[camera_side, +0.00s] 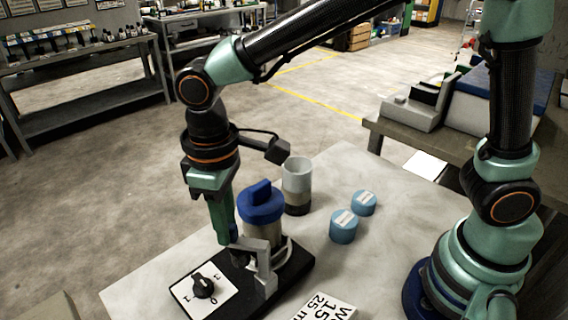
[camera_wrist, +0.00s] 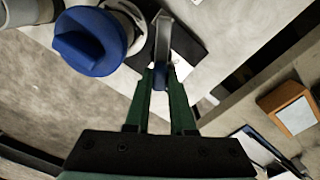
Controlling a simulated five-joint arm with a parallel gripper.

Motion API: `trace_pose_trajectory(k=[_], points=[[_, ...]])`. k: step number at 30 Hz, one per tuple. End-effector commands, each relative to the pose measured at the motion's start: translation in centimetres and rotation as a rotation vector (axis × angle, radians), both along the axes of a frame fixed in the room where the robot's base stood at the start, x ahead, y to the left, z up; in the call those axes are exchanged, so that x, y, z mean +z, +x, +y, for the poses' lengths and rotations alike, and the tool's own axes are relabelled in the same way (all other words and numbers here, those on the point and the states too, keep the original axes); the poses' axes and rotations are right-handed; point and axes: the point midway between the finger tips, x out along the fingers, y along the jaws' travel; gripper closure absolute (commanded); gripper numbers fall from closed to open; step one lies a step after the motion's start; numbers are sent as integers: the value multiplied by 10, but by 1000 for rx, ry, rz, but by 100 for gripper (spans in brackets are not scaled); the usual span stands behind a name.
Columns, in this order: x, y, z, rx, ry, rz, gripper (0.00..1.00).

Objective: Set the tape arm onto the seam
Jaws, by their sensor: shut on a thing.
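The tape arm is a grey lever (camera_wrist: 163,38) with a small blue end (camera_wrist: 160,76) in the wrist view. My gripper (camera_wrist: 160,80) has its two green fingers shut on that blue end. In the side view my gripper (camera_side: 231,238) points down, just left of the canister, low over the black base. The canister (camera_side: 262,230) is grey with a blue ridged lid (camera_side: 260,203) and stands upright on the base. The lid also shows in the wrist view (camera_wrist: 90,42). A grey bracket (camera_side: 264,264) stands in front of the canister. I cannot make out the seam.
A black base (camera_side: 290,276) carries a white dial plate with a black knob (camera_side: 203,287). A grey open cup (camera_side: 297,180) stands behind the canister. Two blue round tins (camera_side: 344,226) (camera_side: 364,203) stand to the right. A printed card (camera_side: 322,307) lies in front.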

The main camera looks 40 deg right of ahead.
Motion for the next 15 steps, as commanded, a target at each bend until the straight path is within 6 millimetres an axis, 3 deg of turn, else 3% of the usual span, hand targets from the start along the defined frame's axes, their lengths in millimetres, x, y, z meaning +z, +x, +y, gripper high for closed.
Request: trace_pose_trajectory(k=[15], points=[[2,8,-17,-324,2,-2,100]])
